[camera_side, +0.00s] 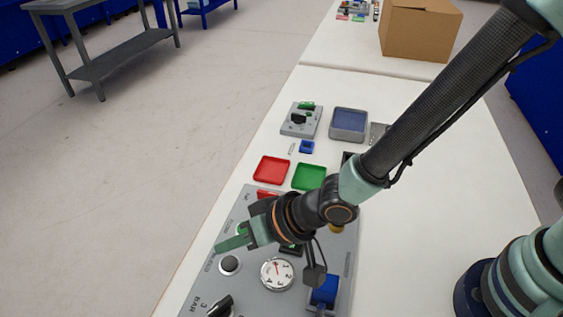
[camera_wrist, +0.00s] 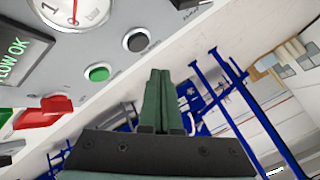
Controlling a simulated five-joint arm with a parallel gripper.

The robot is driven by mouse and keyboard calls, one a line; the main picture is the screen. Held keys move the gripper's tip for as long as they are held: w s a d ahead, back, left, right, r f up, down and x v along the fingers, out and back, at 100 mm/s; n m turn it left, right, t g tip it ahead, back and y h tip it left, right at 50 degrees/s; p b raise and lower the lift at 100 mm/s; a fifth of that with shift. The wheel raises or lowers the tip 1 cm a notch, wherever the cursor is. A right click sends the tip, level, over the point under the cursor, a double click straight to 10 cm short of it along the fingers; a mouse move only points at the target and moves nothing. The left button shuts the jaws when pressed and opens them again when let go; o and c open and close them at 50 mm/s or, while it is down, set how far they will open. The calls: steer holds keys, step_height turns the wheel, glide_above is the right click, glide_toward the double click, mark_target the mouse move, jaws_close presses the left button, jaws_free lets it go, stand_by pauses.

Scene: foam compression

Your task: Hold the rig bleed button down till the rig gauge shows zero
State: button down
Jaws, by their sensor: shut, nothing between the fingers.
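The rig panel (camera_side: 203,290) is a grey sloping plate on the white bench. Its black round button (camera_side: 229,264) stands in a pale ring, with small lettering beside it that looks like the bleed label; it also shows in the wrist view (camera_wrist: 136,40). The white round gauge (camera_side: 277,274) has a red needle and shows partly in the wrist view (camera_wrist: 76,10); I cannot read its value surely. My gripper (camera_side: 219,247) is shut and empty, its green fingers over the panel near the black button. In the wrist view the fingertips (camera_wrist: 160,72) appear apart from the button.
A green button (camera_wrist: 97,73) sits beside the black one. A black knob (camera_side: 218,305) and a blue part (camera_side: 325,290) are on the panel. Red (camera_side: 271,169) and green (camera_side: 309,177) trays lie behind it.

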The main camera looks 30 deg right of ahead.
steer(key=shift+r, duration=1.15)
steer(key=shift+w+d+r, duration=0.1)
steer(key=shift+d, duration=0.05)
steer(key=w+d+r+h, duration=0.25)
steer(key=d+r, duration=0.25)
steer(key=d, duration=0.4)
steer(key=w+d+r+h, duration=0.1)
steer(key=w+d+r, duration=0.3)
steer(key=d, duration=0.6)
steer(key=s+d+r+h, duration=0.1)
steer(key=s+d+r, duration=0.2)
steer(key=d, duration=0.6)
steer(key=s+d+r+m+h, duration=0.1)
steer(key=s+d+r+h, duration=0.1)
steer(key=s+d, duration=0.4)
steer(key=d+r, duration=0.1)
steer(key=d, duration=0.2)
steer(key=shift+s+r, duration=0.2)
